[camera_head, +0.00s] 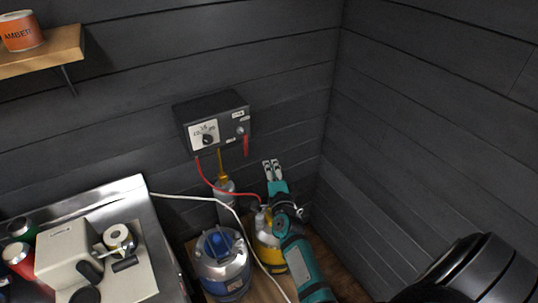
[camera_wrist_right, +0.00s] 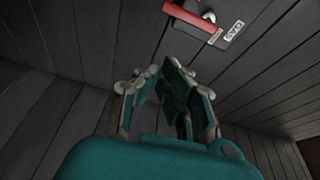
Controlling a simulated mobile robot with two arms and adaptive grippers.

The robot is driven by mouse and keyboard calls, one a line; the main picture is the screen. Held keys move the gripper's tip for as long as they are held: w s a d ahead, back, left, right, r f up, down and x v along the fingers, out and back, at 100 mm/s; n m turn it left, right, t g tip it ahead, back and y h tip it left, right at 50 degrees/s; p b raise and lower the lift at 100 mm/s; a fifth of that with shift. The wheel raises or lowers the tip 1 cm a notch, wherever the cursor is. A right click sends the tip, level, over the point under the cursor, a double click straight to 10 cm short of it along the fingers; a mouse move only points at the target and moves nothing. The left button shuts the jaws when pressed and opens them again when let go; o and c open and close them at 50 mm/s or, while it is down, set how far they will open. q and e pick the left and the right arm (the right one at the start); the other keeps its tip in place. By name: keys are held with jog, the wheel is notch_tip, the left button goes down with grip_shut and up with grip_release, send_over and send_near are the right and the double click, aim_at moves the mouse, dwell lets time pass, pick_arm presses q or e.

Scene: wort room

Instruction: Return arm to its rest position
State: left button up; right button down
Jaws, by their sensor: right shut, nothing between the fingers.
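My right arm comes up from the bottom of the head view, teal and grey. Its gripper (camera_head: 273,164) points up toward the dark wall, to the right of and below the wall control box (camera_head: 212,122). The fingers are shut and empty, apart from the box. In the right wrist view the gripper (camera_wrist_right: 155,75) points at bare wall boards. The box's red handle (camera_wrist_right: 194,20) and a label reading "GAS" show above it there. The same red handle (camera_head: 246,145) hangs at the box's right end in the head view. My left gripper is not in view.
A yellow cylinder (camera_head: 268,256) stands behind my right arm, partly hidden. A blue-and-steel vessel (camera_head: 222,268) stands left of it. A red hose and a white hose (camera_head: 190,197) run nearby. A steel table (camera_head: 155,230) holds a beige device (camera_head: 68,252). A shelf (camera_head: 62,47) hangs upper left.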

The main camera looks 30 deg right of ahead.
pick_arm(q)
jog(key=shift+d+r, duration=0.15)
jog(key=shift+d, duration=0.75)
pick_arm(e)
jog(key=shift+s, duration=0.35)
jog(key=shift+d+f, duration=0.1)
